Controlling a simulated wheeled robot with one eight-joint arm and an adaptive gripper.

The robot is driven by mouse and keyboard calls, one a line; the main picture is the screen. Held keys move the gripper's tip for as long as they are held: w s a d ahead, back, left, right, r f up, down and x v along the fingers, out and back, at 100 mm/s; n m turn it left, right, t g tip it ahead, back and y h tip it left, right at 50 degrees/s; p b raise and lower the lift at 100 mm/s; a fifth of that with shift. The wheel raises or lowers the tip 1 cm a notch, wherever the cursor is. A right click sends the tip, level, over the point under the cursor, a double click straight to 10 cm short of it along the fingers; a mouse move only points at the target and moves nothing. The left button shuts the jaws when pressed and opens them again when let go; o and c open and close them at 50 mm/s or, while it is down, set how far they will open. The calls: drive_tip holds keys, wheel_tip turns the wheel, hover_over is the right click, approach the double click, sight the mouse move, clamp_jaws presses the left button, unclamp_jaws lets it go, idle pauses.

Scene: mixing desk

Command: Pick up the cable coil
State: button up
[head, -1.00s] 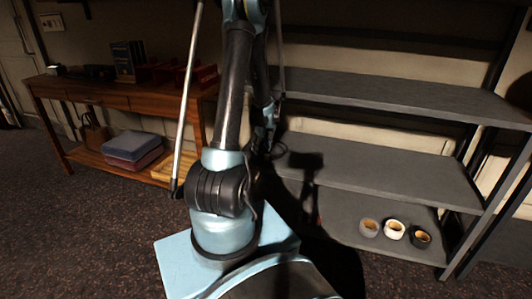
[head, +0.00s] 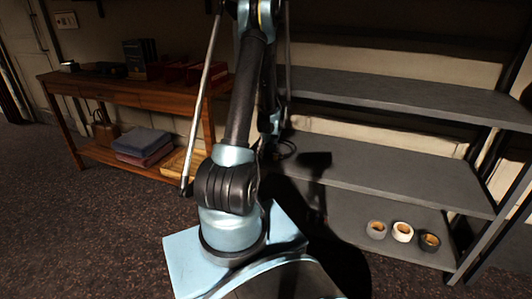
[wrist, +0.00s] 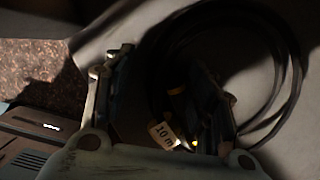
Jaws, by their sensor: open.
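The cable coil (wrist: 293,75) is a black cable wound in loops, lying on a grey surface in the wrist view. A pale tag (wrist: 162,134) reading "10 m" shows low between the fingers. My gripper (wrist: 160,88) is open over the left part of the coil, one finger left of the loops and the other across them. Shadow hides whether either finger touches the cable. In the head view, a dark loop that looks like the coil (head: 286,149) shows at the left end of the middle shelf, partly behind my arm.
The grey shelf unit (head: 400,175) has bare boards right of the coil. Its bottom board holds a grey roll (head: 376,230), a white roll (head: 402,232) and a dark roll (head: 429,242). A wooden table (head: 130,92) with several items stands at left.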

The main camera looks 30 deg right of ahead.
clamp_jaws()
drive_tip(key=shift+s+a, duration=0.1)
